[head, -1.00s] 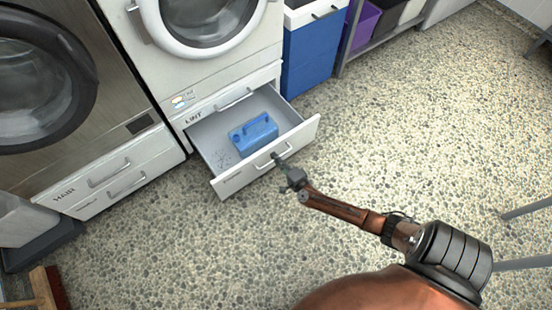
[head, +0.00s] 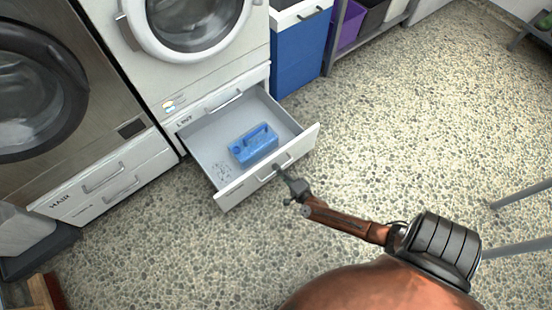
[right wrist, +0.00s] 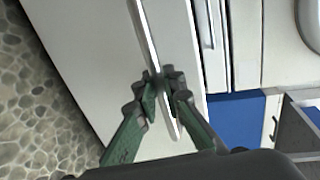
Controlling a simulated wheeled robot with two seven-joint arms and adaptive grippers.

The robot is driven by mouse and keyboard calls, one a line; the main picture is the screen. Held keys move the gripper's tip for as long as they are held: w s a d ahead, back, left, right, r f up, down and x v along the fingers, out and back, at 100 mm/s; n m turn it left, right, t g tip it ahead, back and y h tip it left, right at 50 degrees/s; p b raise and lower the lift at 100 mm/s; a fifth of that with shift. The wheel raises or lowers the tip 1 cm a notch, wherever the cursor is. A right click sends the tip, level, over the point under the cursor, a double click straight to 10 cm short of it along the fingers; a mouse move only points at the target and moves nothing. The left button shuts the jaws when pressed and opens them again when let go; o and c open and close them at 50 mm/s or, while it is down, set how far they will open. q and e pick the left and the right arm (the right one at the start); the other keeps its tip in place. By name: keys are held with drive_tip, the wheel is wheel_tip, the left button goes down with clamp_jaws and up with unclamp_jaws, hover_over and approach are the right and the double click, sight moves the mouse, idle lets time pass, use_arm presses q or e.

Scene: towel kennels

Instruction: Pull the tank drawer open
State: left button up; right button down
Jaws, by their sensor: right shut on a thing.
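The tank drawer (head: 232,192) stands pulled out below the white machine. A blue tank (head: 254,146) with a handle lies inside it, and small dark bits lie on the drawer floor near it. My right gripper (head: 280,168) is at the bar handle on the drawer front. In the right wrist view its green-grey fingers (right wrist: 162,88) are closed around the metal bar handle (right wrist: 144,32), with the white drawer front (right wrist: 85,50) behind it. My left gripper is not in view.
A closed drawer labelled LINT (head: 222,105) sits just above. A darker machine with a HAIR drawer (head: 95,178) stands at left. The pebbled floor (head: 400,130) before the drawer is clear.

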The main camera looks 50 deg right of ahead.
drive_tip(key=c, duration=2)
unclamp_jaws()
drive_tip(key=shift+c, duration=0.2)
drive_tip(key=v, duration=1.2)
drive_tip(key=shift+d, duration=0.1)
